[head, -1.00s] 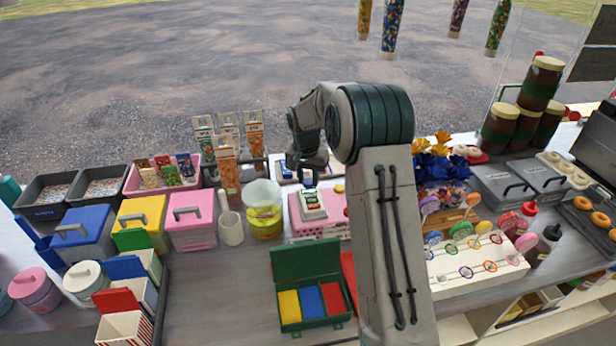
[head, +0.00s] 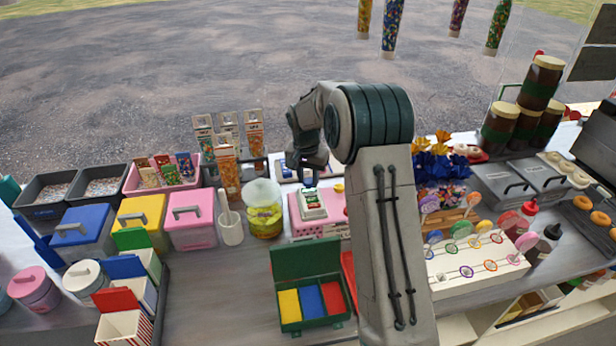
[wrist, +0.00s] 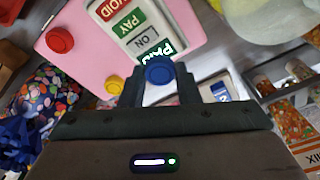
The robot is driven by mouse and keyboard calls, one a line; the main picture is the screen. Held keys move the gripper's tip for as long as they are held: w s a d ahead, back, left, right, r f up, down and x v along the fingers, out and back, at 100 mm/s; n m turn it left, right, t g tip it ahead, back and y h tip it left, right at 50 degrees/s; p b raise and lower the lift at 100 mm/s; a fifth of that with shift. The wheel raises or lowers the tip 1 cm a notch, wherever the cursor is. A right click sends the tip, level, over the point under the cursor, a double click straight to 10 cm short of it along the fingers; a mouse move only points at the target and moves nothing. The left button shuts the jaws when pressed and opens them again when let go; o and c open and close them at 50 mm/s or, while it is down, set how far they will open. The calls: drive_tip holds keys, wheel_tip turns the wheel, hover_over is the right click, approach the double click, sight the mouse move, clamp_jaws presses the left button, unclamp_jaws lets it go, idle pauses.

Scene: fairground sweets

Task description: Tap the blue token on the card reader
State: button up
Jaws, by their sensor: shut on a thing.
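The blue token (wrist: 159,72) is held between the fingertips of my gripper (wrist: 160,84) in the wrist view. The card reader (wrist: 127,22), pale with red VOID, green PAY, ON and PAID patches, lies just beyond it. The token overlaps the reader's PAID end in this view; I cannot tell whether they touch. In the head view the reader (head: 312,207) sits on a pink box (head: 325,228), with my gripper (head: 307,172) just behind its far end. The token is too small to make out there.
A red token (wrist: 60,40) lies on the pink box and a yellow one (wrist: 114,84) at its edge. A yellow-filled jar (head: 264,215) stands left of the reader. A green case (head: 306,262) is open in front. Flowers and lollipops (head: 478,245) stand to the right.

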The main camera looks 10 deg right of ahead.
drive_tip(key=d+r+p, duration=0.5)
drive_tip(key=r, duration=0.4)
